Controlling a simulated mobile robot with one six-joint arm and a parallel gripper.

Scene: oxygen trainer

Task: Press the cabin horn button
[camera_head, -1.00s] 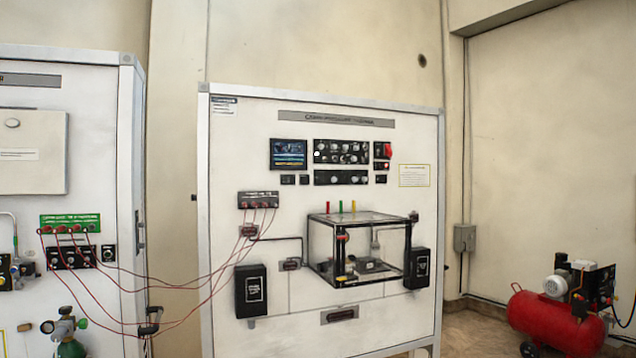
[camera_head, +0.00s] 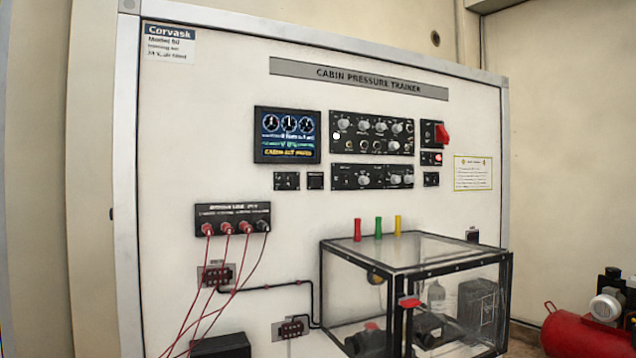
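The upright white cabin pressure trainer panel (camera_head: 230,60) fills most of the view. On it are a lit display (camera_head: 287,135), an upper black knob panel (camera_head: 372,133) and a lower one (camera_head: 372,177). Small black modules sit below the display, one at left (camera_head: 286,181) and one with a square dark face at right (camera_head: 315,180). Another small module (camera_head: 431,179) is at the right, under a red-lit module (camera_head: 432,159) and a red switch (camera_head: 441,133). Their labels are too small to read, so I cannot tell which is the cabin horn button. My gripper is not in view.
A clear box (camera_head: 415,250) juts out from the lower panel, with red, green and yellow pegs (camera_head: 378,227) above it. Red cables hang from a black terminal block (camera_head: 232,218). A red compressor (camera_head: 585,330) stands on the floor at right.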

